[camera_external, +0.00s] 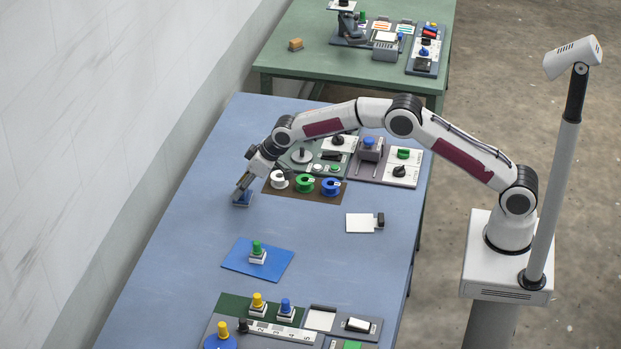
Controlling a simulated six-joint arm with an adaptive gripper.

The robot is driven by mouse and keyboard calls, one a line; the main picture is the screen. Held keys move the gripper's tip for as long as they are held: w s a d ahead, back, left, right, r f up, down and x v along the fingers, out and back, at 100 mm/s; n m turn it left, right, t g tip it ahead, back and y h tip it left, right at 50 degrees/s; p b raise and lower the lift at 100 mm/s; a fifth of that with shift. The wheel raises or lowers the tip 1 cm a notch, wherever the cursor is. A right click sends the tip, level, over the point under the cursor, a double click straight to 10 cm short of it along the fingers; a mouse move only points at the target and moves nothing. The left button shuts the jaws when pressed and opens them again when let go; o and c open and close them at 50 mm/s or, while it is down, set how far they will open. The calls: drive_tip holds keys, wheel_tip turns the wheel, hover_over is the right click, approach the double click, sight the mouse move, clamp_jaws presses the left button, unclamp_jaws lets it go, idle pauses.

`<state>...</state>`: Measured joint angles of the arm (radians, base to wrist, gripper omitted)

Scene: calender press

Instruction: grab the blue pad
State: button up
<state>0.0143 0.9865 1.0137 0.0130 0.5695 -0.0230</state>
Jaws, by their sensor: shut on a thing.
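The blue pad (242,201) is a small, dark blue block at the left side of the blue table. My gripper (241,191) points down at it and is shut on its upper part. The pad is at or just above the table top; I cannot tell if it touches. The fingertips are small in this view and partly merge with the pad.
White, green and blue spools (304,184) stand on a brown mat right of my gripper. Panels with knobs (369,149) lie behind them. A blue sheet (238,261) with a green-knobbed piece (257,252) lies in front. The table's left side is clear.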

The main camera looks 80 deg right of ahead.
drive_tip(key=shift+r, duration=5)
